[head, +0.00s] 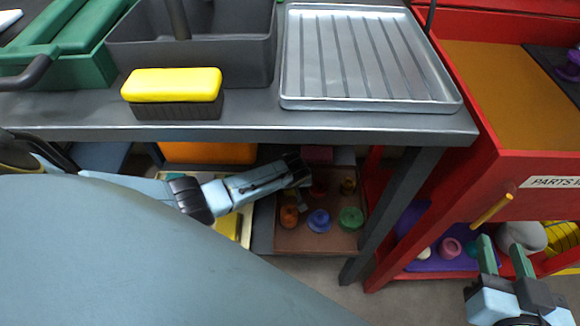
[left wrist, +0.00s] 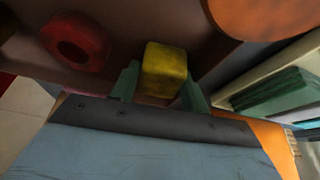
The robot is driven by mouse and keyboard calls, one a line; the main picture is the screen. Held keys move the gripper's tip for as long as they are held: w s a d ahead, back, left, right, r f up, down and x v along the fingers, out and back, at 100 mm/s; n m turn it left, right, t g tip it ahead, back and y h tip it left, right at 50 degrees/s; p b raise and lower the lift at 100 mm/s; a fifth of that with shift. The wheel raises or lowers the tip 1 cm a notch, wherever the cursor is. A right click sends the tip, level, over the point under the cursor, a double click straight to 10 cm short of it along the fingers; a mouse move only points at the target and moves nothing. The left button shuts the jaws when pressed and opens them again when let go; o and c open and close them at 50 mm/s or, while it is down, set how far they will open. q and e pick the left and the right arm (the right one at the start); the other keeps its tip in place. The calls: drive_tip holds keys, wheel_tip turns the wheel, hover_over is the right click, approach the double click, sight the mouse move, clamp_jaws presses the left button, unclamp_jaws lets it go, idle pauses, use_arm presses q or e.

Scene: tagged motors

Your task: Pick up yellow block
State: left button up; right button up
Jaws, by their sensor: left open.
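In the left wrist view, a yellow block (left wrist: 165,66) lies on a brown surface, with my left gripper (left wrist: 160,82) open around its near end. One green finger stands on each side of the block. I cannot tell whether the fingers touch it. In the head view, my left arm reaches under the table to the lower shelf; its fingers and the block are not clear there. My right gripper (head: 504,257) is open and empty, at the lower right by the red cabinet.
A brown tray (head: 290,241) on the lower shelf holds several coloured pieces, including a blue one (head: 318,221) and a green one (head: 351,219). A red ring (left wrist: 77,42) lies left of the block. The grey tabletop (head: 250,125) is above my left arm, with a yellow-topped brush (head: 172,85) on it.

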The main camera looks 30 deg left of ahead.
use_arm(q)
drive_tip(key=c, duration=0.6)
drive_tip(key=shift+w, duration=0.1)
